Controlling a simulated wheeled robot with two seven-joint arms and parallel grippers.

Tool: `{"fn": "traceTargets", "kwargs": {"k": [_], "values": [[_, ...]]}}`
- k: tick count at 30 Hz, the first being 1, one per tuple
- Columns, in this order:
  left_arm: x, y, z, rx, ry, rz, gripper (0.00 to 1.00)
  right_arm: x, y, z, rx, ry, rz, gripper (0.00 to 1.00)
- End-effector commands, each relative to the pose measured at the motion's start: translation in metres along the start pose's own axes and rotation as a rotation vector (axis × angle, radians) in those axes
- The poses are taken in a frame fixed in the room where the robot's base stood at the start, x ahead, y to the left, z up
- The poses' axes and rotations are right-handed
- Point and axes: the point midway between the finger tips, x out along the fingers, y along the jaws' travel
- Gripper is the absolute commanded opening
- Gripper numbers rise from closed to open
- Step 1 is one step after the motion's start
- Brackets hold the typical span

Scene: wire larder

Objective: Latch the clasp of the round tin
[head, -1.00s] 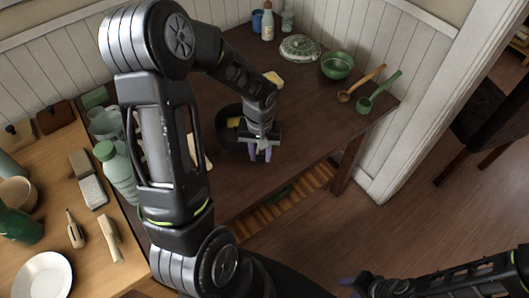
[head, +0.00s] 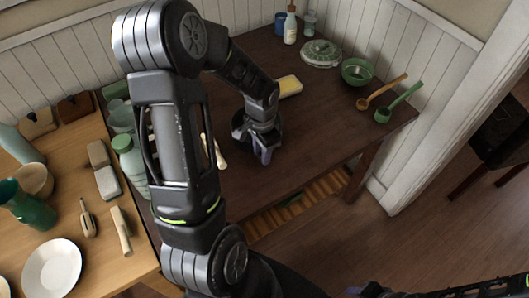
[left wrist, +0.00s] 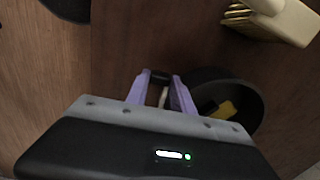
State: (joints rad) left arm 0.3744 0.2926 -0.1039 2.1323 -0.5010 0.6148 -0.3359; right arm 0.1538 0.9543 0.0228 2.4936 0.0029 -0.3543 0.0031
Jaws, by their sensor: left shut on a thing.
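My left gripper (head: 265,155) points down over the dark table, at the near side of a dark round container (head: 240,128). In the left wrist view the container (left wrist: 255,108) is open on top, with a yellow piece (left wrist: 222,110) inside. My left gripper (left wrist: 160,80) is shut on a small dark part beside the container's rim. I cannot tell whether this part is a clasp or a handle. A round, lidded, green-and-white vessel (head: 321,53) stands at the back; no clasp can be made out on it.
A white bottle (head: 290,25) stands at the back. The table's right middle is clear.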

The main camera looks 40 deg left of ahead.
Motion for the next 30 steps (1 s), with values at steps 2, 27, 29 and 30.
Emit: {"fn": "traceTargets", "kwargs": {"k": [2,27,29,30], "values": [[-0.0002,-0.0010,0.0001,0.017,0.000,0.000,0.00,-0.0002,0.0000,0.0001,0.000,0.000,0.000,0.36],[-0.0001,-0.0017,0.0001,0.030,0.001,0.000,0.51,-0.0001,0.0000,0.0001,0.000,0.000,0.000,0.36],[-0.0001,-0.0018,0.0001,0.030,0.001,0.000,0.51,-0.0001,0.0000,0.0002,0.000,0.000,0.000,0.36],[0.0000,-0.0018,0.0001,0.030,0.001,0.000,0.51,-0.0001,0.0000,0.0002,0.000,0.000,0.000,0.36]]}}
